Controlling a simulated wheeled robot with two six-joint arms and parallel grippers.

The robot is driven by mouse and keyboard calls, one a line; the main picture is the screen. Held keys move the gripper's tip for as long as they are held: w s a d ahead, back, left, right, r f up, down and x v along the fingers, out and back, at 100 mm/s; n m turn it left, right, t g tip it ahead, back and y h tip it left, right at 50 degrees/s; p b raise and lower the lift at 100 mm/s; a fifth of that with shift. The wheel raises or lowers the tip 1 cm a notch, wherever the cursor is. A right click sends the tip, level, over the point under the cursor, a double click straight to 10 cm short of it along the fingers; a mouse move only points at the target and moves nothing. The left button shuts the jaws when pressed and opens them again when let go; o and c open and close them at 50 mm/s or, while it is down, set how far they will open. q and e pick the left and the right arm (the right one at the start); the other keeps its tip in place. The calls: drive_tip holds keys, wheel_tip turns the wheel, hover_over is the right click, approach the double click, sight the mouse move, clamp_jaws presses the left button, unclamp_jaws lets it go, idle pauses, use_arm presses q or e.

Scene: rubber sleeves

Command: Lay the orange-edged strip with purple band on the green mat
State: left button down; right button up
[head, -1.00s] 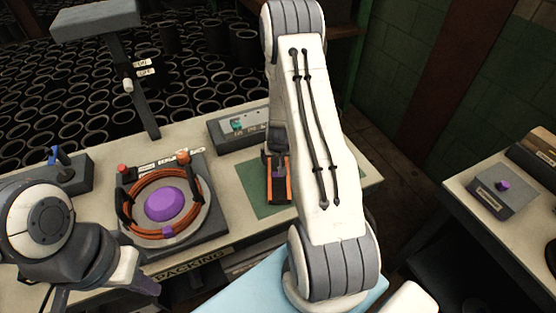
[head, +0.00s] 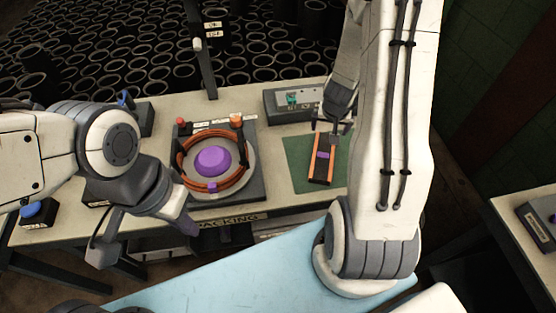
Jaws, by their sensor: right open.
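The dark strip with orange edges and a purple band (head: 323,155) lies on the green mat (head: 297,157) on the bench, its long side running away from me. My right gripper (head: 332,132) is open at the strip's far end, with nothing seen between its fingers. Whether it touches the strip is not clear. My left gripper (head: 180,218) hangs low in front of the bench, left of the mat and away from the strip. Its fingertips are too dark to read.
Left of the mat stands a round fixture (head: 250,178) with orange rings around a purple dome. A grey box (head: 292,101) with a green switch sits behind the mat. A dark post rises at the back. Another table is at far right.

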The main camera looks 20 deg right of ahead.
drive_tip(key=s+a+r+n+y, duration=0.2)
drive_tip(key=a+r+n, duration=0.25)
drive_tip(key=a, duration=0.85)
drive_tip(key=s+a+r+n+y, duration=0.25)
drive_tip(key=a+r, duration=0.35)
drive_tip(key=a, duration=0.6)
drive_tip(key=s+a+r+n+g, duration=0.1)
drive_tip(key=s+a+r+n, duration=0.2)
drive_tip(key=s, duration=0.5)
drive_tip(key=s+a+r+n+g, duration=0.2)
drive_tip(key=s+a+n, duration=0.2)
drive_tip(key=s, duration=0.5)
drive_tip(key=shift+a+r+n+g+h, duration=0.15)
drive_tip(key=shift+r+n+g+h, duration=0.15)
drive_tip(key=shift+r+h, duration=0.15)
drive_tip(key=shift+w+a, duration=0.1)
